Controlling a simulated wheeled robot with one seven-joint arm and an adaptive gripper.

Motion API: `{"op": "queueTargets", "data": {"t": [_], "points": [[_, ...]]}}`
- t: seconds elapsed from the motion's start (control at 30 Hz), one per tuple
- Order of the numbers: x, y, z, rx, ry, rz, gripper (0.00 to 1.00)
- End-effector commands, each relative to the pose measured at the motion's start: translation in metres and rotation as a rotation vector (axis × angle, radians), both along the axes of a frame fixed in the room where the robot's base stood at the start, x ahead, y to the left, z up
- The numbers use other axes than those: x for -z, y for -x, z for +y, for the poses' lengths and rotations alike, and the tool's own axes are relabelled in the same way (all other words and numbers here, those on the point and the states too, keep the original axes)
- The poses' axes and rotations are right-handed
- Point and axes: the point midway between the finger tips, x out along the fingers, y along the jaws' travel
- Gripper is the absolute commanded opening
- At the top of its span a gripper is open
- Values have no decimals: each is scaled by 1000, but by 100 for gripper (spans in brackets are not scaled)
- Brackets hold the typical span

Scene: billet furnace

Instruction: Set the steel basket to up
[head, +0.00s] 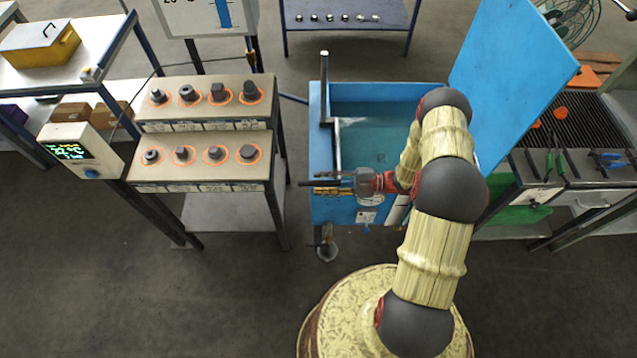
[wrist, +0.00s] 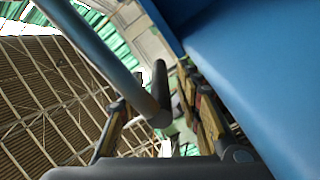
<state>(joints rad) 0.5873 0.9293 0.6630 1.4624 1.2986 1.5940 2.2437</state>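The blue tank (head: 317,150) stands open and holds teal liquid (head: 385,150). A grey metal frame (head: 338,148), which looks like part of the steel basket, shows at the tank's left inside; how deep it sits is hard to tell. An upright steel post (head: 325,88) rises at the tank's left side. My gripper (head: 322,188) is at the tank's front left, pointing left. In the wrist view my gripper (wrist: 160,118) has its fingers apart. A grey rod with a dark grip (wrist: 160,78) shows between them; contact is unclear.
The blue lid (head: 515,75) stands raised at the tank's right. A stepped rack (head: 205,84) with several steel pieces is close on the left, with a display box (head: 80,150). A grill-topped bench (head: 590,130) stands right. Floor in front left is clear.

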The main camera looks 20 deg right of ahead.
Motion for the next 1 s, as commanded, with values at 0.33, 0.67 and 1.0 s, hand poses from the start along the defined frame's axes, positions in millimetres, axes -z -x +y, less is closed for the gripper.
{"op": "queueTargets", "data": {"t": [0.33,0.67,1.0], "points": [[0,-4,13,0,0,0,35],[0,-4,12,0,0,0,22],[0,-4,12,0,0,0,2]]}}
